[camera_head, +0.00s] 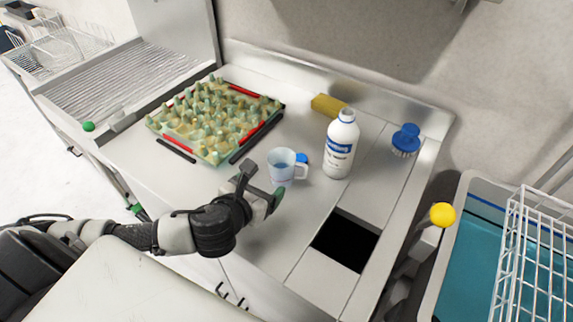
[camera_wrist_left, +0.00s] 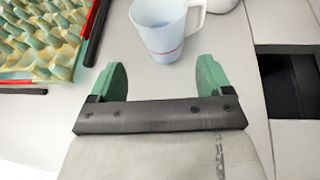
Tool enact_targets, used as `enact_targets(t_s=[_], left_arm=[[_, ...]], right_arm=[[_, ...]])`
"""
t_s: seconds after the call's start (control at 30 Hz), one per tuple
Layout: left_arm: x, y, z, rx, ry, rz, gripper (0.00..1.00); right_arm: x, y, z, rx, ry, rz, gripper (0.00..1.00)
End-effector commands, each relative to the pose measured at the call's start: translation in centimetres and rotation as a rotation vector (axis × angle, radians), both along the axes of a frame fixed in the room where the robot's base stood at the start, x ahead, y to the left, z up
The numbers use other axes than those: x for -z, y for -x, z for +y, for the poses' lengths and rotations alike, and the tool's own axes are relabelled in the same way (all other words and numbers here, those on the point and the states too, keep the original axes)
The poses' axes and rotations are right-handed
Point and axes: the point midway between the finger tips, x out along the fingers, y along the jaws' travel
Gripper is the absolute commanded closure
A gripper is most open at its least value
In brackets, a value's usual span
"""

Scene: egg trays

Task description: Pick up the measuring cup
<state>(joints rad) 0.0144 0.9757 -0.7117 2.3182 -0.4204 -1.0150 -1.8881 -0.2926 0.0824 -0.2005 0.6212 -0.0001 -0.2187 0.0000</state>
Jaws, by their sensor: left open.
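The measuring cup (camera_head: 281,167) is a translucent pale-blue cup with a handle on its right side. My left gripper (camera_head: 262,190) has green fingers and is close to the near side of the cup. In the left wrist view the gripper (camera_wrist_left: 160,75) is open, with its fingers spread and nothing between them. My right gripper is not in view.
A green-yellow egg tray (camera_head: 218,158) with red-and-black bars lies left of the cup. A white bottle (camera_head: 341,145), yellow sponge (camera_head: 328,105) and blue brush (camera_head: 405,140) stand behind and right. A dark square opening (camera_head: 345,241) is at the front right.

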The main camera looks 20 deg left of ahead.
Motion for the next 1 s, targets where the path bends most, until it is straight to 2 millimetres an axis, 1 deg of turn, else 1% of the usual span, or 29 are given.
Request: enact_targets(t_s=[0.03, 0.1, 0.2, 0.27, 0.4, 0.5, 0.63, 0.87, 0.9, 1.0], left_arm=[[0.2, -0.8, 0.0, -0.003, 0.001, -0.001, 0.21], [0.5, -1.6, 0.0, -0.003, 0.001, -0.002, 0.21], [0.8, -2.2, 0.0, -0.003, 0.003, 0.000, 0.21], [1.0, -2.6, -0.1, -0.003, 0.003, 0.000, 0.21], [1.7, -4.3, -0.3, -0.005, 0.005, 0.000, 0.21], [2.4, -5.7, -0.4, -0.004, 0.005, 0.000, 0.21], [2.9, -6.8, -0.4, -0.003, 0.003, 0.001, 0.21], [3.0, -7.0, -0.4, -0.002, 0.004, 0.001, 0.21], [3.0, -7.0, -0.4, -0.002, 0.004, 0.001, 0.24], [3.0, -7.0, -0.4, -0.003, 0.003, 0.001, 0.39]], right_arm=[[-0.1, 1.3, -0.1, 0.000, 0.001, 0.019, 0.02], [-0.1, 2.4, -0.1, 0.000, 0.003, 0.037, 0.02], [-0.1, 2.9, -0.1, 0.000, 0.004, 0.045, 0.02], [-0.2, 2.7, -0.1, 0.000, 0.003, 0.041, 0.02], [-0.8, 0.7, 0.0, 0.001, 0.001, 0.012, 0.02], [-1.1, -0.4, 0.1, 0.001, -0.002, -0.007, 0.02], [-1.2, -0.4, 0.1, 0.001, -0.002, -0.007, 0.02], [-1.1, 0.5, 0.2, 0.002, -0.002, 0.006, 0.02], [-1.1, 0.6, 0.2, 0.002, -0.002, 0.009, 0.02], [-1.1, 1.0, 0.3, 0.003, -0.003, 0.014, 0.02]])
